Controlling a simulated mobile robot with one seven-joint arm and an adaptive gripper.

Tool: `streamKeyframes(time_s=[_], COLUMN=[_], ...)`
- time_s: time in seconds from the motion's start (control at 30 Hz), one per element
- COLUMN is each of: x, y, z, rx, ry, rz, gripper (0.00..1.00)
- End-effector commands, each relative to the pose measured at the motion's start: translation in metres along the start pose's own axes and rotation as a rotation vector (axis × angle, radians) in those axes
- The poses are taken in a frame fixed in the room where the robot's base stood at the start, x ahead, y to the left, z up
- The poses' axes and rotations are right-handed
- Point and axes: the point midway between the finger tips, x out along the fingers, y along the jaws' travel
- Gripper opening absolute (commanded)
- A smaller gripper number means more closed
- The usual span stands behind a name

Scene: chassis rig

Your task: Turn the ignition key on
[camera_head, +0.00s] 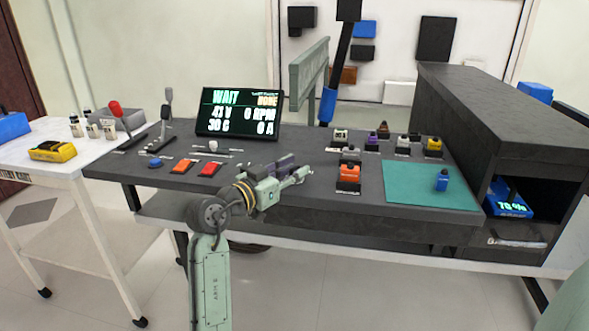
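I cannot make out an ignition key for certain among the small controls on the dark console (265,145). On its left part are a blue round control (155,162), an orange switch (183,166), a red switch (209,169) and a small white knob (213,145). My gripper (306,174) is over the console's middle, pointing right, left of an orange-and-black block (348,176). Its fingertips are too small to tell whether they are open or shut. My arm hides part of the console's front edge.
A red-knobbed lever (115,109) and a grey lever (167,97) stand at the back left. Several small blocks stand at the back right, beside a teal mat (420,188) bearing a blue block (442,180). A dark cabinet (500,110) bounds the right.

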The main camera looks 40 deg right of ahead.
Motion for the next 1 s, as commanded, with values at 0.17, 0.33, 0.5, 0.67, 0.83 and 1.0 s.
streamKeyframes(time_s=[0.17, 0.33, 0.5, 0.67, 0.83, 1.0], x=[-0.033, -0.07, -0.099, -0.111, -0.113, -0.113], y=[-0.002, -0.001, -0.001, 0.0, 0.0, 0.0], z=[0.0, 0.0, 0.0, 0.001, 0.001, 0.001], rx=[0.0, -0.001, -0.001, -0.001, -0.001, -0.001], ry=[0.001, 0.001, 0.0, -0.001, -0.001, -0.001], rz=[-0.005, -0.004, -0.004, 0.0, 0.0, 0.0], gripper=[0.31, 0.31, 0.31, 0.31, 0.31, 0.31])
